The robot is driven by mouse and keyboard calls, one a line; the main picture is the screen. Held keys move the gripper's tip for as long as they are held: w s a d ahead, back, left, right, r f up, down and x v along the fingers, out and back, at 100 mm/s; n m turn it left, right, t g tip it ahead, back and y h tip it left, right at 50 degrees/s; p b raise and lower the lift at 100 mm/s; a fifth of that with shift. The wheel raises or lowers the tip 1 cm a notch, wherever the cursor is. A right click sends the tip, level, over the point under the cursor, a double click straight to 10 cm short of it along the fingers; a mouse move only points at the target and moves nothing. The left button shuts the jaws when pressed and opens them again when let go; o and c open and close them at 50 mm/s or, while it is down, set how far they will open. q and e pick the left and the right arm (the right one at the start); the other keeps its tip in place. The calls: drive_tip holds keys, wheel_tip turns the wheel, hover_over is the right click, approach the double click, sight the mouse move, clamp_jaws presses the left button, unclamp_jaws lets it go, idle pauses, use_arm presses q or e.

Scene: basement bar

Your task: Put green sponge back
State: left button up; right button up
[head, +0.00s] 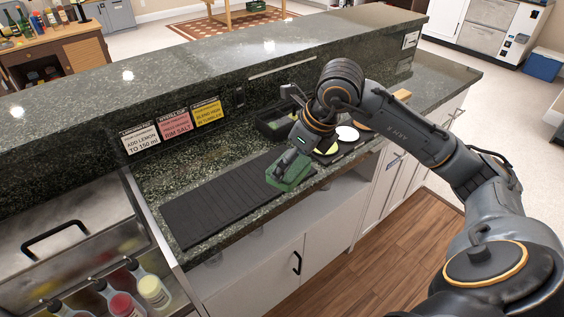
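The green sponge (292,184) is a green block at the right end of the black ribbed mat (210,207), close to the counter's front edge. My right gripper (284,166) reaches down from the right, its dark fingers right at the sponge and covering part of its top. Whether the fingers are closed on the sponge or only around it cannot be told, nor whether the sponge rests on the mat or is slightly raised. My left gripper is not in view.
A black tray (266,128) stands behind my gripper. Round containers with a yellow-green top (327,148) and a white top (347,133) stand to the right. Three signs (174,124) lean at the raised bar. Bottles (153,291) fill the lower left. The mat's left part is bare.

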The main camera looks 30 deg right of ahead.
drive_tip(key=m, duration=0.1)
drive_tip(key=d+r+m+h, duration=0.1)
drive_tip(key=shift+w+d+r+m, duration=0.2)
drive_tip(key=shift+d+r+m, duration=0.05)
drive_tip(key=shift+m, duration=0.15)
drive_tip(key=shift+w+d+m, duration=0.15)
drive_tip(key=shift+d+m, duration=0.1)
drive_tip(key=shift+m, duration=0.05)
drive_tip(key=w+d+f+p, duration=0.1)
drive_tip(key=w+f, duration=0.2)
drive_tip(key=w, duration=0.1)
drive_tip(key=w+d+f+p, duration=0.2)
drive_tip(key=w+f, duration=0.1)
drive_tip(key=w, duration=0.1)
drive_tip(key=w+d+f+p, duration=0.1)
drive_tip(key=w+f+p, duration=0.1)
drive_tip(key=w, duration=0.2)
drive_tip(key=shift+d+f, duration=0.3)
drive_tip(key=shift+f, duration=0.1)
drive_tip(key=shift+w+d+f, duration=0.1)
drive_tip(key=shift+w+f, duration=0.1)
drive_tip(key=p+x, duration=0.2)
drive_tip(key=x, duration=0.1)
drive_tip(key=shift+s+d+f, duration=0.1)
drive_tip(key=shift+s, duration=0.25)
drive_tip(key=shift+f, duration=0.35)
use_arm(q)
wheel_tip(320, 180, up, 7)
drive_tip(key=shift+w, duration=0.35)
